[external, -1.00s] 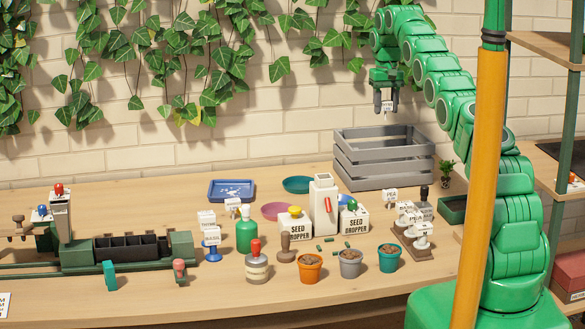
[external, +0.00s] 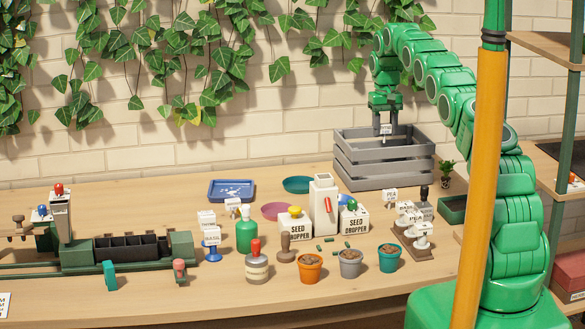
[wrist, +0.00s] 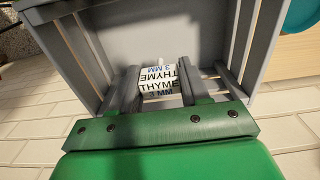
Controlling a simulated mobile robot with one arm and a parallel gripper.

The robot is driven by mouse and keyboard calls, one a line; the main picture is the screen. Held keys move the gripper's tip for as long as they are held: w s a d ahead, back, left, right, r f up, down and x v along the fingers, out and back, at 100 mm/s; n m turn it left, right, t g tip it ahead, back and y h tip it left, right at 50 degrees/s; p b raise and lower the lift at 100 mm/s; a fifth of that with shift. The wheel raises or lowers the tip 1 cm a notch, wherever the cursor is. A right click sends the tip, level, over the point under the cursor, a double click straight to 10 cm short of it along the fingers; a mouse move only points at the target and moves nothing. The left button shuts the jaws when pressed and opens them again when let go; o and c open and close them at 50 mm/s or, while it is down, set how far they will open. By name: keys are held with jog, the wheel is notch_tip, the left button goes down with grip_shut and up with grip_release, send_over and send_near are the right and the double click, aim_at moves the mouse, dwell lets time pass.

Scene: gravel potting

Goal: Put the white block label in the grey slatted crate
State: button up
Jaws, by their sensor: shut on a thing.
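The white block label (wrist: 158,82), printed "THYME 3 MM", is held between the two fingers of my gripper (wrist: 160,92) in the wrist view. In the external view my gripper (external: 385,129) points down over the grey slatted crate (external: 358,172), with its fingertips at about the height of the crate's top rim. The label (external: 386,129) shows as a small white patch between the fingers. In the wrist view the crate (wrist: 72,55) surrounds the label, and its pale floor lies below. The gap between label and floor cannot be told.
Seed droppers (external: 295,224), a green bottle (external: 247,236) and several small pots (external: 310,267) stand in front of the crate. A PEA label (external: 390,197) and a rack of labels (external: 411,238) stand to the front right. The brick wall (external: 250,150) is behind.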

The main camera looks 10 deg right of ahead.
jog(key=shift+f, duration=4.95)
jog(key=shift+f, duration=0.15)
jog(key=o, duration=1.1)
